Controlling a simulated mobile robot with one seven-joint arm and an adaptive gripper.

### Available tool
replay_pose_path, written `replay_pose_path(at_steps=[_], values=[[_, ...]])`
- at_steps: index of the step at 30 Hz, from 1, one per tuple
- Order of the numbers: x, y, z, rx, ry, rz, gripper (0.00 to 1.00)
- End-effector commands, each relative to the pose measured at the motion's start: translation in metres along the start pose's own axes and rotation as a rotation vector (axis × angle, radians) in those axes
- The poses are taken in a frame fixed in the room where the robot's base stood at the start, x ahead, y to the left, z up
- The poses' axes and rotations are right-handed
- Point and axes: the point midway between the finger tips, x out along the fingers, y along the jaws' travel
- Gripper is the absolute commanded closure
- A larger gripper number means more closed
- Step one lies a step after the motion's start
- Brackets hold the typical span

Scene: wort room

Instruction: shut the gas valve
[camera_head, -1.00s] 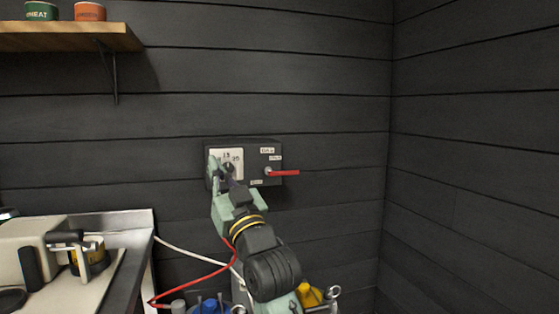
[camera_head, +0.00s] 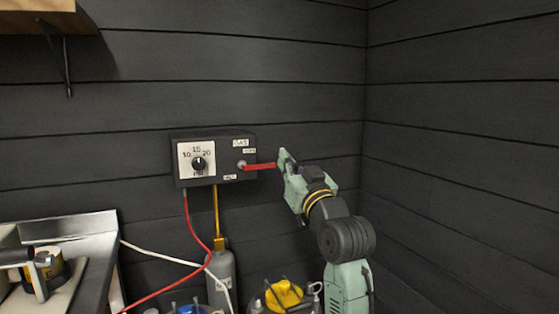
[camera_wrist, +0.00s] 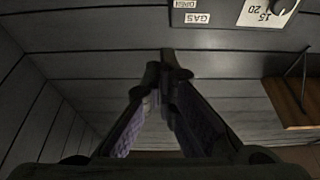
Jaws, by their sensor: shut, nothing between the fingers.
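The gas valve's red lever (camera_head: 260,167) sticks out level to the right from its pivot on a dark control box (camera_head: 213,181) on the wall. My gripper (camera_head: 283,156) is at the lever's right end, shut and empty. In the head view the fingertips look very close to the lever tip; I cannot tell whether they touch. In the wrist view my shut fingers (camera_wrist: 167,70) point toward the wall, and the GAS label (camera_wrist: 197,18) shows above them. The lever is not clearly visible there.
A white dial (camera_head: 197,161) with a black knob sits on the box's left half. Below are a grey gas cylinder (camera_head: 222,275), red and white hoses, and a yellow-capped container (camera_head: 284,295). A steel counter (camera_head: 70,228) stands at left. The wall right of my gripper is clear.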

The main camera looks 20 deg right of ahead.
Motion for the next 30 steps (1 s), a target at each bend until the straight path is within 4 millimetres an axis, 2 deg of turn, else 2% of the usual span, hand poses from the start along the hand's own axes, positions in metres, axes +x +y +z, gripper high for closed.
replay_pose_path(at_steps=[14, 15, 19, 24, 30], values=[[0.097, -0.001, -0.004, -0.001, -0.002, -0.001, 1.00], [0.090, 0.001, 0.009, 0.001, -0.004, 0.002, 1.00], [0.083, 0.000, 0.026, 0.001, -0.002, 0.001, 1.00], [0.079, 0.000, 0.036, -0.002, 0.001, 0.001, 1.00], [0.078, 0.000, 0.037, -0.002, 0.001, 0.000, 1.00]])
